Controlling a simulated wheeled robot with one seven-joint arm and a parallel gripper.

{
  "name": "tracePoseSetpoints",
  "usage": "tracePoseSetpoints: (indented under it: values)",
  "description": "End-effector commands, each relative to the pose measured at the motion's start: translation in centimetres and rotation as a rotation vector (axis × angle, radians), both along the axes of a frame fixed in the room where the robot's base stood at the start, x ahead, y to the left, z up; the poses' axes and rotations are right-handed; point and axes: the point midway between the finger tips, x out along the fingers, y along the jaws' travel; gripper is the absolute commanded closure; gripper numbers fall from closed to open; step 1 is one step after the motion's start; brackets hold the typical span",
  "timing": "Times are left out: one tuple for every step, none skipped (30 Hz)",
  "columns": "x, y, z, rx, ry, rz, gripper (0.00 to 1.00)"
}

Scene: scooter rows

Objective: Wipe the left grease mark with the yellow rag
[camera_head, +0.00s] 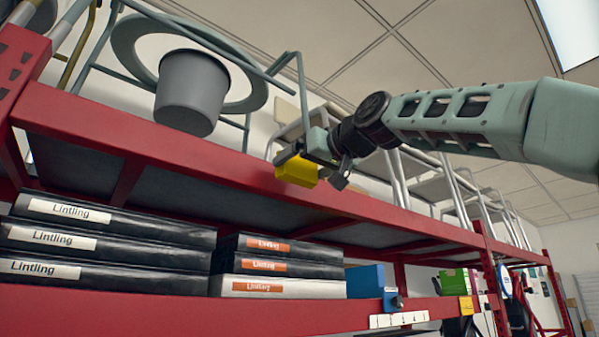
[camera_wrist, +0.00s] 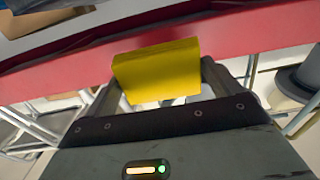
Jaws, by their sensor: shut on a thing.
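The yellow rag (camera_head: 297,170) is a small block-like yellow piece, held in my gripper (camera_head: 316,171) in the head view. In the wrist view the rag (camera_wrist: 157,72) sits between the two fingers, which are shut on it. My gripper is at the front of the red upper shelf beam (camera_head: 230,178). In the wrist view the rag lies over the red beam; I cannot tell whether it touches it. I can make out no grease mark in either view.
A grey bucket (camera_head: 191,92) and metal-framed stools (camera_head: 290,75) are on the upper shelf near my gripper. The space in front of the shelves looks open.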

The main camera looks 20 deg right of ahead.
Motion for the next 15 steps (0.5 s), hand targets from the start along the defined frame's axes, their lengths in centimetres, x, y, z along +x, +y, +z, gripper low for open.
tracePoseSetpoints:
  values:
    - [0.0, 0.0, 0.1, 0.0, 0.0, 0.0, 0.28]
    - [0.0, 0.0, 0.1, 0.0, 0.0, 0.0, 0.28]
    - [0.0, 0.0, 0.1, 0.0, 0.0, 0.0, 0.28]
    - [0.0, 0.0, 0.1, 0.0, 0.0, 0.0, 0.28]
    - [0.0, 0.0, 0.1, 0.0, -0.001, 0.0, 0.28]
    - [0.0, 0.0, 0.0, 0.0, -0.001, 0.0, 0.28]
    - [-0.1, 0.0, 0.0, 0.0, -0.001, 0.0, 0.28]
    - [-0.2, -0.1, 0.0, 0.0, -0.001, 0.0, 0.28]
    - [-0.4, -0.1, 0.0, -0.001, -0.001, 0.0, 0.28]
    - [-0.5, -0.2, -0.1, -0.001, -0.001, 0.0, 0.28]
    - [-0.7, -0.2, -0.1, 0.0, -0.002, 0.0, 0.28]
    - [-1.1, -0.3, -0.1, 0.0, -0.003, -0.001, 0.28]
    - [-1.3, -0.4, -0.1, -0.001, -0.003, -0.001, 0.28]
    - [-1.6, -0.5, -0.1, -0.001, -0.004, -0.001, 0.28]
    - [-2.0, -0.6, -0.1, -0.001, -0.003, -0.001, 0.28]
